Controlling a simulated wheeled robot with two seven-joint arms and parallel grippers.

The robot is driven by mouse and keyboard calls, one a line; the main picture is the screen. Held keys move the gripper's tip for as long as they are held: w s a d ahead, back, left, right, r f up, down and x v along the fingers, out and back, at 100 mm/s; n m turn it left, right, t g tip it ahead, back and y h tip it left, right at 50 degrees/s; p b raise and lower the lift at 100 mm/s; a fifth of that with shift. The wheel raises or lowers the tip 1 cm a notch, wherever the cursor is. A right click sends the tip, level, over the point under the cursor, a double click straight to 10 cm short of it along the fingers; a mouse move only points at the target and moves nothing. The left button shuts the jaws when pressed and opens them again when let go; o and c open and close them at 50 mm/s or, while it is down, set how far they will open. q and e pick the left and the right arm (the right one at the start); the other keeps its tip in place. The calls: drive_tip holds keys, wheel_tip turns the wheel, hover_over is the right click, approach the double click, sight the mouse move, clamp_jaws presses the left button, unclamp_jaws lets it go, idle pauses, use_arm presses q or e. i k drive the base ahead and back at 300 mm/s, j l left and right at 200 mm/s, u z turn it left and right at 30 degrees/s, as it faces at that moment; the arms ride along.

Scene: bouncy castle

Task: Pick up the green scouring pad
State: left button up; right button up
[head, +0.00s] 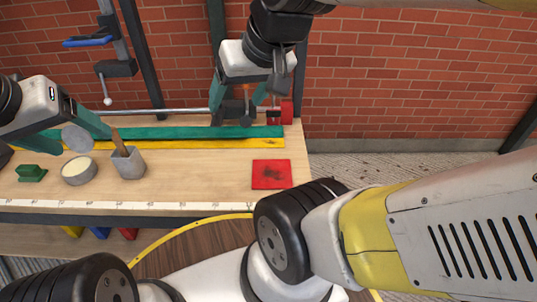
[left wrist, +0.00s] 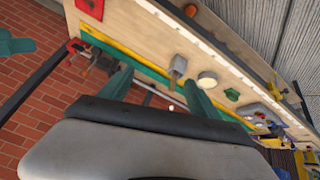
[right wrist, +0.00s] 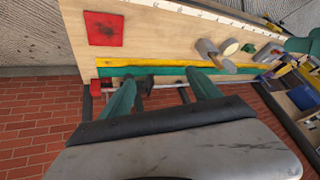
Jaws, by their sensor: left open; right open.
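The green scouring pad (head: 31,173) lies on the workbench at the far left of the head view, left of a round tin. It also shows in the left wrist view (left wrist: 232,95), beyond the fingers to the right, and small in the right wrist view (right wrist: 248,47). My left gripper (head: 72,135) is open and empty, above the back left of the bench, behind and to the right of the pad and apart from it. My right gripper (head: 247,98) is open and empty over the back edge of the bench, far to the right of the pad.
A round tin (head: 79,171) and a grey cup (head: 129,162) holding a brown-handled tool stand right of the pad. A red square (head: 271,175) lies at the bench's right end. Green and yellow strips (head: 200,142) run along the back. The bench between cup and red square is clear.

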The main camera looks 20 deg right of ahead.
sight(27, 172)
drive_tip(key=z, duration=0.55)
drive_tip(key=j+u, duration=0.1)
drive_tip(key=u, duration=1.6)
drive_tip(key=i+j, duration=0.2)
drive_tip(key=i, duration=0.15)
drive_tip(key=i+j, duration=0.2)
drive_tip(key=i, duration=0.2)
drive_tip(key=i+j, duration=0.2)
drive_tip(key=i, duration=0.15)
